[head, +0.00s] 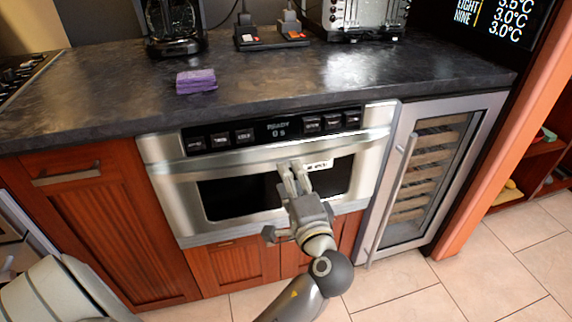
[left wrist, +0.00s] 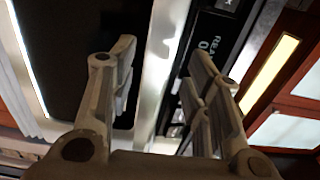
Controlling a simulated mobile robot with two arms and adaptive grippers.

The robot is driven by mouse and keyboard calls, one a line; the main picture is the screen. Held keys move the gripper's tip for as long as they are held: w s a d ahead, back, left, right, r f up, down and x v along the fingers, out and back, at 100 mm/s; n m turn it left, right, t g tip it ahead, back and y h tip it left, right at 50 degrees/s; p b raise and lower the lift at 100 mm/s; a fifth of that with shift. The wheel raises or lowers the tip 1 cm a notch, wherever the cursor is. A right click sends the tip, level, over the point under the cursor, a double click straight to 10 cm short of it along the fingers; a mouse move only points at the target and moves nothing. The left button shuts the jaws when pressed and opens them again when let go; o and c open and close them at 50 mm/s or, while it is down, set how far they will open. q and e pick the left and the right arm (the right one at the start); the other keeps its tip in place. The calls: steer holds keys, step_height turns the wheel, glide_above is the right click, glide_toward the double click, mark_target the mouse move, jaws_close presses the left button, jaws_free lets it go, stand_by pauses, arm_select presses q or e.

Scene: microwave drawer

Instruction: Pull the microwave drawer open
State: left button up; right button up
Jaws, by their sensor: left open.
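The microwave drawer (head: 220,166) is set under the counter, with a silver front, a dark window and a black control panel (head: 270,130) above it reading READY. The dark window lies on one side, the panel on the other.
A dark countertop (head: 330,75) above holds a purple sponge-like block (head: 196,81), a coffee maker (head: 173,25) and a toaster (head: 362,17). A wine cooler (head: 430,180) with a long handle stands right of the drawer. Wooden cabinets (head: 100,220) are left and below. Tiled floor (head: 400,290) is clear.

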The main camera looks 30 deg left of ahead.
arm_select(q)
steer(key=x, duration=0.6)
steer(key=shift+w+a, duration=0.2)
steer(key=shift+a, duration=0.05)
jaws_close()
